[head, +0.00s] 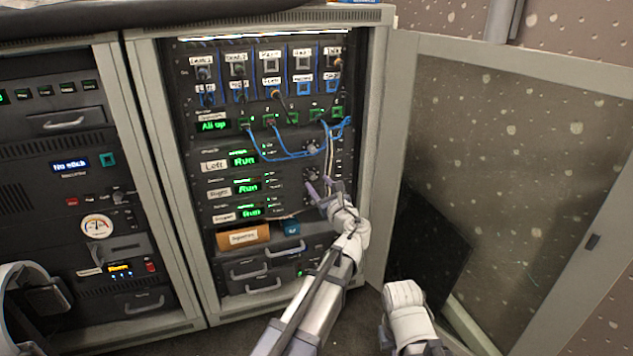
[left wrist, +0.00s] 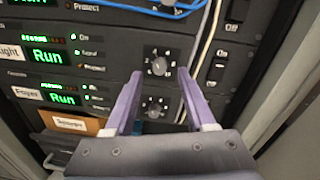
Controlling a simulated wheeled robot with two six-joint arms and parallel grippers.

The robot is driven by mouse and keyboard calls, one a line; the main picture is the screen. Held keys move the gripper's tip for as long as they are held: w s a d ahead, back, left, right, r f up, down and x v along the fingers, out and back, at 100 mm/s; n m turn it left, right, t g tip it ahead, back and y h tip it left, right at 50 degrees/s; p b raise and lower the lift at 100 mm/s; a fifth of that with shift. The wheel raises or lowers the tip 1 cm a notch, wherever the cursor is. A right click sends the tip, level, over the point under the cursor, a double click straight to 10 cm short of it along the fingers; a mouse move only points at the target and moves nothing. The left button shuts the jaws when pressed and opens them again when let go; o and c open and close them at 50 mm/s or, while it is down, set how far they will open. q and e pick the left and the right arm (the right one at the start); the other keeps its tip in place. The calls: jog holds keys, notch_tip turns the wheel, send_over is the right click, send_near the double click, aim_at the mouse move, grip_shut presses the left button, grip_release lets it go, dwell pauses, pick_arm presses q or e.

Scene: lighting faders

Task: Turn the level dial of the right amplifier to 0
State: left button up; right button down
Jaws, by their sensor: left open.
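The right amplifier (head: 246,188) is the middle of three stacked units in the open rack, with a green "Run" display; its display also shows in the left wrist view (left wrist: 47,56). My left gripper (head: 319,187) is open in front of that dial. In the left wrist view its purple fingertips (left wrist: 159,73) lie on either side of the dial, just below its middle, with nothing between them gripped.
The foyer amplifier's dial (left wrist: 154,105) shows between my fingers, lower down. Blue cables (head: 285,156) loop above, and a white cable (left wrist: 206,50) hangs right of the dial. Rocker switches (left wrist: 217,69) are further right. The open glass door (head: 500,180) stands to the right.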

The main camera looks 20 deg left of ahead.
aim_at(312, 176)
pick_arm(q)
jog(key=shift+x, duration=1.4)
grip_shut()
